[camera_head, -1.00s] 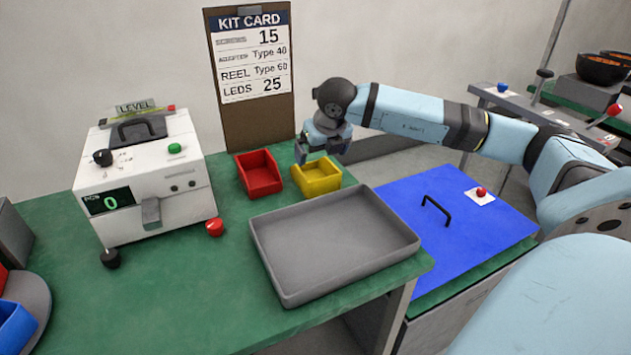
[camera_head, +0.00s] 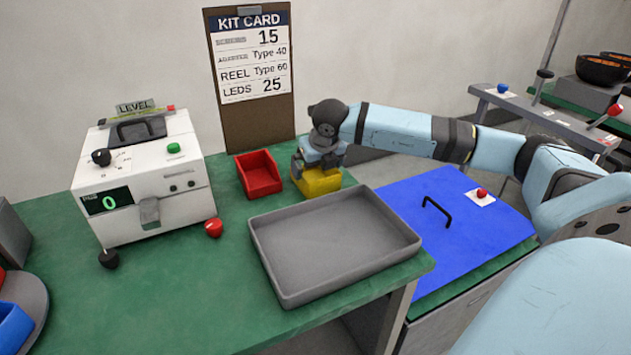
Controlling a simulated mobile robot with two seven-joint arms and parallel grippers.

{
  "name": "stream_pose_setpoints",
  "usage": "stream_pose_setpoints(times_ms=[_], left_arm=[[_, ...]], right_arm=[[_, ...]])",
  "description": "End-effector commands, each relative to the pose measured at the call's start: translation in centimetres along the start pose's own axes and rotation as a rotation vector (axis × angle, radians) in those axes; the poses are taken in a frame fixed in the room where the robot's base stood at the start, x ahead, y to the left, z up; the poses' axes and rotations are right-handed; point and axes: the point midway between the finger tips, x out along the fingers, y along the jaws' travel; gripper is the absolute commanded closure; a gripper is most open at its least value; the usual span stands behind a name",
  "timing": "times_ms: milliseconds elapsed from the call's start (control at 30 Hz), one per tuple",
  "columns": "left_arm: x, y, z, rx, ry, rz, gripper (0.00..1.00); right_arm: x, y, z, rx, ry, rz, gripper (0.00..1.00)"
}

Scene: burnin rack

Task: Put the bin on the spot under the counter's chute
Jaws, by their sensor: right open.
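The counter (camera_head: 150,180) is a white box with a green 0 on its display, standing at the left of the green table. Its grey chute (camera_head: 149,212) sticks out of the front face. The table under the chute is bare. A yellow bin (camera_head: 322,184) stands behind the grey tray. A red bin (camera_head: 259,174) stands to its left. My right gripper (camera_head: 316,171) is open, pointing down over the yellow bin, and hides much of its upper part. Whether its fingers touch the bin I cannot tell. My left gripper is out of view.
A large empty grey tray (camera_head: 290,289) fills the table's front right. A red knob (camera_head: 213,228) and a black knob (camera_head: 109,258) are at the counter's base. A kit card board (camera_head: 256,120) stands behind the bins. Green table is free in front of the counter.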

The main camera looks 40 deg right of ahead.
Motion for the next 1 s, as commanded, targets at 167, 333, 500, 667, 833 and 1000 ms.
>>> stream_pose_setpoints(times_ms=[167,333,500,667,833,1000], left_arm=[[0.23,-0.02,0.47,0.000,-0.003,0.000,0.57],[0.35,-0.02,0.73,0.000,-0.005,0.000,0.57],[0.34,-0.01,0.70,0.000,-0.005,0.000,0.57],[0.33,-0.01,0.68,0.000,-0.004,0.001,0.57],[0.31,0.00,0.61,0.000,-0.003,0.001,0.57],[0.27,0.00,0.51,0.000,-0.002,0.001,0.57]], right_arm=[[0.26,0.02,-0.12,0.000,0.000,0.000,0.00],[0.34,0.02,-0.15,0.000,0.000,0.001,0.00],[0.31,0.02,-0.14,0.000,0.000,0.000,0.00],[0.31,0.02,-0.14,0.000,0.000,0.000,0.18],[0.30,0.01,-0.12,0.000,0.000,0.000,0.53],[0.27,0.00,-0.11,0.000,0.000,0.000,0.53]])
